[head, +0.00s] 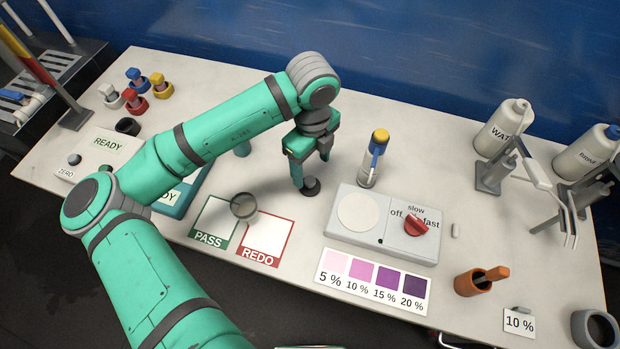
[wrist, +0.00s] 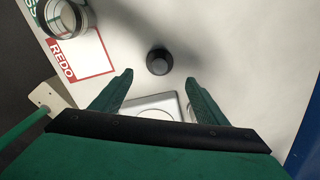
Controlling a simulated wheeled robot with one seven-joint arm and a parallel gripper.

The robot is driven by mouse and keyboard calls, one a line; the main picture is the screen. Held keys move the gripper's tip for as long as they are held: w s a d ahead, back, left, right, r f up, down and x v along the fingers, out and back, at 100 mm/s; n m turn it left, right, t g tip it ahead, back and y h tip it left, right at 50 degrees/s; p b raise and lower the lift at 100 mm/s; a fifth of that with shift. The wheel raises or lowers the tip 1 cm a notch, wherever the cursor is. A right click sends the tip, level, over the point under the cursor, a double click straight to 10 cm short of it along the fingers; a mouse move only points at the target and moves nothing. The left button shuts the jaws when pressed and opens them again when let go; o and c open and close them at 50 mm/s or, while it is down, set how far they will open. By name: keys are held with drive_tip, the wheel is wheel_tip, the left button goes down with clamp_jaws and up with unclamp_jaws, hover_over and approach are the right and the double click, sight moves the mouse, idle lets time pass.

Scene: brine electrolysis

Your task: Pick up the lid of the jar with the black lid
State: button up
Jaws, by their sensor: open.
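A small round black piece, which looks like the black lid (head: 310,188), rests on the white table just right of the REDO card. It also shows in the wrist view (wrist: 159,62), just beyond my fingertips and centred between them. My gripper (head: 312,172) points down close above it, with one finger partly beside it in the head view. In the wrist view the fingers (wrist: 159,77) are spread apart with nothing between them. A clear glass jar (head: 243,206) stands across the PASS and REDO cards, also visible at the wrist view's top left (wrist: 66,18).
A stirrer plate (head: 338,229) with a red knob stands just right of the black piece. The PASS card (head: 212,222) and REDO card (head: 266,240) lie left. Wash bottles (head: 503,128) stand far right.

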sight(310, 180)
drive_tip(key=shift+w+a+f, duration=0.1)
drive_tip(key=shift+a+f, duration=0.05)
drive_tip(key=shift+f, duration=1.8)
drive_tip(key=shift+a+f, duration=0.1)
drive_tip(key=shift+f, duration=1.8)
drive_tip(key=shift+c, duration=0.6)
drive_tip(key=c, duration=1)
